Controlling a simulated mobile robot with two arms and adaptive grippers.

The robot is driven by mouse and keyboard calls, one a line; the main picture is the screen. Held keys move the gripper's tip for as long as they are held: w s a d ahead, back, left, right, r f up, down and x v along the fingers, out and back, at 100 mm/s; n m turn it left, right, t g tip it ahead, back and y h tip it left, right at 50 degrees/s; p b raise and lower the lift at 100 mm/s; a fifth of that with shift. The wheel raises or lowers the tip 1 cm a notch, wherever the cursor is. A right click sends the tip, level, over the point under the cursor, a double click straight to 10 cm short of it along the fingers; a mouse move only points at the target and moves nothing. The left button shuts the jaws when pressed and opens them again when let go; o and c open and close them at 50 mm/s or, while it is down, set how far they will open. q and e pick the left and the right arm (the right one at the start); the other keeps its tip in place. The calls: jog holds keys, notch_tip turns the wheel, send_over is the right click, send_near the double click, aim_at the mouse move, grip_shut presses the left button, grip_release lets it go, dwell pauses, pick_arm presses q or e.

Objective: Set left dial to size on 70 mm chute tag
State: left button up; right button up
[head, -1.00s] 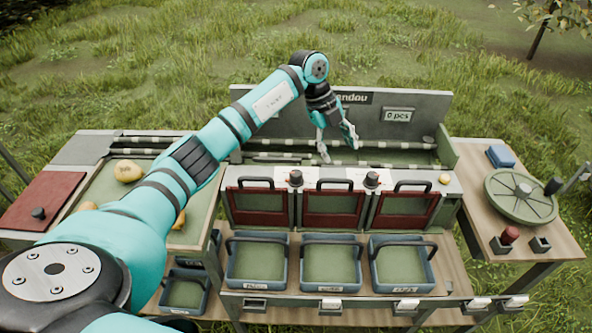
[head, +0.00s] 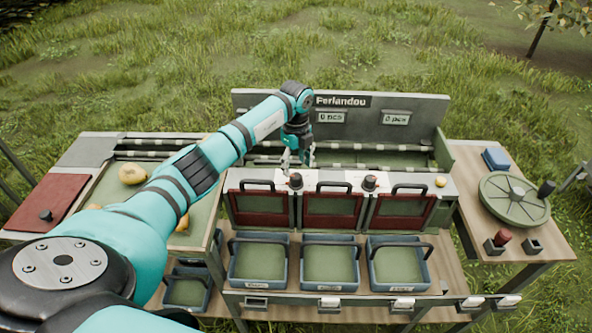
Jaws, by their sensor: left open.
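The left dial (head: 295,181) is a dark knob with an orange-red mark, on the pale ledge above the chute doors. A second, similar dial (head: 370,182) sits to its right. My left gripper (head: 298,162) is open and points down just behind and above the left dial; I cannot tell whether it touches it. Three chutes have dark red framed doors, such as the middle door (head: 332,208). White tags, such as the one on the front rail (head: 403,303), are too small to read. My right gripper is not in view.
Three blue-grey crates, such as the middle crate (head: 330,287), stand below the doors. Yellow pears (head: 132,174) lie in the left tray. A round green turntable (head: 514,199) is at right. The back panel (head: 415,103) rises behind the ledge.

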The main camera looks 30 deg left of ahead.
aim_at(296, 176)
pick_arm(q)
notch_tip(296, 176, down, 4)
jog(key=shift+r, duration=0.15)
jog(key=shift+f, duration=0.35)
jog(key=shift+c, duration=0.2)
jog(key=c, duration=1.1)
